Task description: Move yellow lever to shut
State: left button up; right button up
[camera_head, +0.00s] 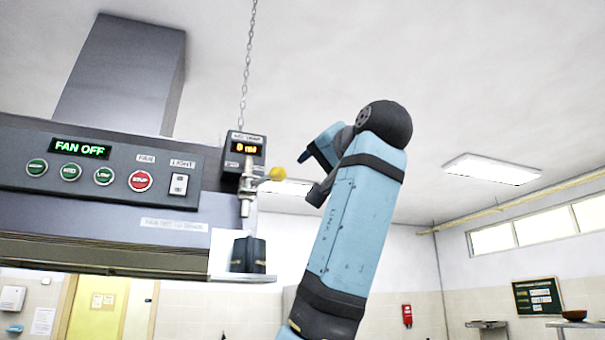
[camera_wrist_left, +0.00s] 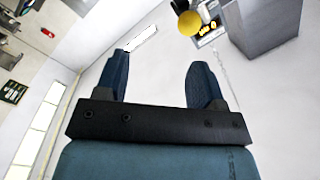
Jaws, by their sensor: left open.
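The yellow lever knob (camera_head: 277,173) sits at the right of a metal valve (camera_head: 247,185), below a small dark box with a lit display (camera_head: 244,150) that hangs by the hood's right end. In the left wrist view the yellow knob (camera_wrist_left: 190,22) is at the top, beyond my right-hand finger. My left gripper (camera_head: 318,172) is open and empty, to the right of the knob and apart from it. Its two blue fingers also show in the left wrist view (camera_wrist_left: 160,78). My right gripper is not in view.
The range hood panel (camera_head: 100,165) with a FAN OFF display, several buttons and a light switch is at the left. A chain (camera_head: 245,70) hangs above the box. A dark block (camera_head: 248,254) stands under the valve. The space right of my arm is clear.

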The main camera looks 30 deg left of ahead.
aim_at(282, 171)
pick_arm(q)
jog(key=s+r, duration=0.3)
jog(key=s, duration=0.1)
jog(key=shift+n+g, duration=0.4)
jog(key=p+x, duration=0.1)
jog(key=x, duration=0.3)
jog(key=p+x, duration=0.2)
jog(key=x, duration=0.2)
jog(key=p+x, duration=0.1)
jog(key=x, duration=0.3)
jog(key=shift+w+a+r, duration=0.1)
jog(key=shift+w+r, duration=0.05)
jog(key=shift+w, duration=0.3)
jog(key=shift+w+a+p, duration=0.2)
jog(key=shift+a+p, duration=0.1)
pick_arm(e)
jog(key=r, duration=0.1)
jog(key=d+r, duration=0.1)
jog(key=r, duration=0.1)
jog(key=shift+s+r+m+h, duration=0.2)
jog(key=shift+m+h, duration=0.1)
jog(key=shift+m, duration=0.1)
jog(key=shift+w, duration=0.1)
pick_arm(q)
jog(key=c, duration=1.1)
grip_shut()
jog(key=shift+s, duration=0.1)
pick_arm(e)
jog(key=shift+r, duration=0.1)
